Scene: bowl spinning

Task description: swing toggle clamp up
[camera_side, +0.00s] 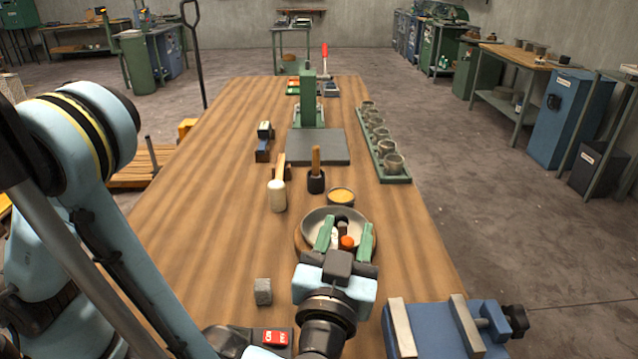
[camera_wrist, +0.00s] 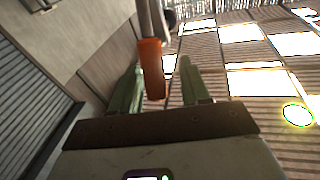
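The toggle clamp shows its orange grip (camera_side: 347,242) in the side view, in front of the metal bowl (camera_side: 309,222). In the wrist view the orange grip (camera_wrist: 152,70) hangs from a grey metal lever (camera_wrist: 153,20). My gripper (camera_side: 346,228) has its two green fingers apart, one on either side of the orange grip. In the wrist view my gripper (camera_wrist: 159,65) shows a gap between the grip and the right finger; contact at the left finger is unclear. The clamp's base is mostly hidden by my gripper and the bowl.
A blue vise (camera_side: 450,330) stands at front right, and a grey block (camera_side: 263,291) lies left of my gripper. Beyond the bowl are a yellow-filled dish (camera_side: 341,196), a mallet (camera_side: 277,190) and a rack of cups (camera_side: 384,165). The left side of the table is clear.

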